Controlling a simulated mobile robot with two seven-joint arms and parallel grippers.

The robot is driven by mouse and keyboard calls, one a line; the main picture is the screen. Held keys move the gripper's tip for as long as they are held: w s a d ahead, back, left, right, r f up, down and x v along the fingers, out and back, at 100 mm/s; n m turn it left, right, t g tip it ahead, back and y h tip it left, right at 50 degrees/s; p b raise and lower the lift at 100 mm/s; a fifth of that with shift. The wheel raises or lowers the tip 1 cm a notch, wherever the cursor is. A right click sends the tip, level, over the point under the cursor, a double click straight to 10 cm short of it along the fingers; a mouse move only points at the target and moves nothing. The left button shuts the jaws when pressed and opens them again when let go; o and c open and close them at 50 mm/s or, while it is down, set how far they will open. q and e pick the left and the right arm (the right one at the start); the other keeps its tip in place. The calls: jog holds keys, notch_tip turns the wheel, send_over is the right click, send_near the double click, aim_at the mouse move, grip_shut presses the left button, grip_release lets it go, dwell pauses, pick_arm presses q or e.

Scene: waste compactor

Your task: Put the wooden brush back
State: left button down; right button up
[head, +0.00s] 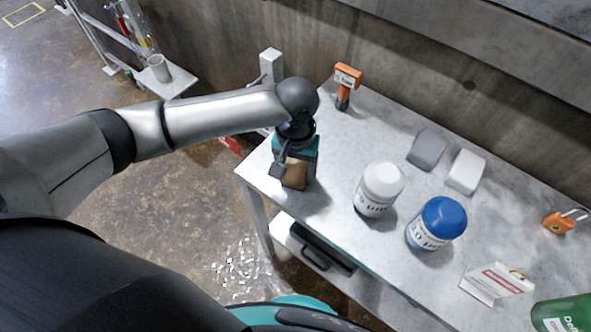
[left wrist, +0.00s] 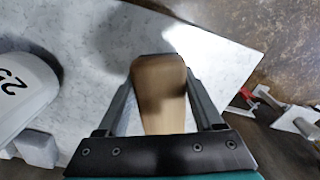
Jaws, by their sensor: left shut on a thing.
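The wooden brush (head: 295,174) is a brown wooden block at the left end of the grey table (head: 335,150). My left gripper (head: 289,172) reaches down over that end and is shut on the brush. In the left wrist view the brush (left wrist: 160,95) sits between the two fingers of my left gripper (left wrist: 162,108). Its bristles are hidden, and I cannot tell whether it touches the tabletop. My right gripper is in neither view.
A white jar (head: 379,190) and a blue-lidded jar (head: 436,224) stand right of the brush. An orange handheld tool (head: 346,84) stands behind it. Grey (head: 427,149) and white (head: 466,171) blocks, an orange padlock (head: 560,222) and a small sign (head: 497,284) are farther right.

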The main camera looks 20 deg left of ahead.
aim_at(296, 168)
pick_arm(q)
jog(key=shift+f, duration=0.1)
jog(key=shift+c, duration=0.2)
grip_release()
notch_tip(296, 168, up, 12)
jog(key=p, duration=0.4)
